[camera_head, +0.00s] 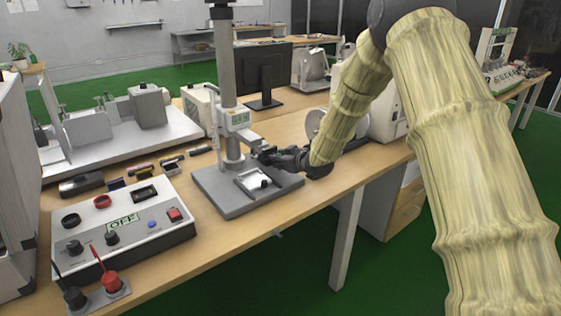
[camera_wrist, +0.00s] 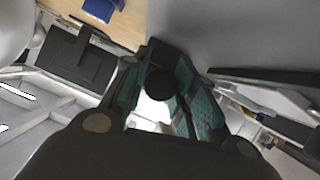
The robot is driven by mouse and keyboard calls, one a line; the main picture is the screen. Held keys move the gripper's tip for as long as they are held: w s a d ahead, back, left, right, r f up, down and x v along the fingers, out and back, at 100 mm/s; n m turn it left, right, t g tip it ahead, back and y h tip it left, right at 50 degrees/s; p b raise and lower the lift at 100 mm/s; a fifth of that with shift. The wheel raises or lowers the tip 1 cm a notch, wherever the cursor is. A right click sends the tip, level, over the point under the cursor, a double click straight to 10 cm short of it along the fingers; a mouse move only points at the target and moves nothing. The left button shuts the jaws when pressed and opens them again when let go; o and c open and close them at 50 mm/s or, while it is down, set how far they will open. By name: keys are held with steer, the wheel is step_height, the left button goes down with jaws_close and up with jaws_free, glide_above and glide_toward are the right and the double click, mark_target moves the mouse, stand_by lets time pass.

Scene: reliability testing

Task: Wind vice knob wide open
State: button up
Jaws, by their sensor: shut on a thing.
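The vice (camera_head: 258,180) is a small pale fixture with dark parts on the grey base plate of a test stand. A small dark knob (camera_head: 264,184) shows on it in the head view. My gripper (camera_head: 262,154) reaches in from the right, beside the column and behind the vice. In the wrist view my gripper's teal-lined fingers (camera_wrist: 163,90) close around a round black knob (camera_wrist: 160,81). I cannot tell from the head view which knob this is, because the fingers hide their contact. A bright pale surface shows beyond the fingers.
A monitor (camera_head: 263,72) stands behind. The wooden bench (camera_head: 225,233) is clear in front.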

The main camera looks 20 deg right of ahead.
stand_by(0.4)
steer(key=o, duration=0.8)
steer(key=shift+c, duration=0.2)
steer(key=v, duration=1.2)
steer(key=shift+d+f, duration=0.1)
steer(key=shift+f, duration=0.1)
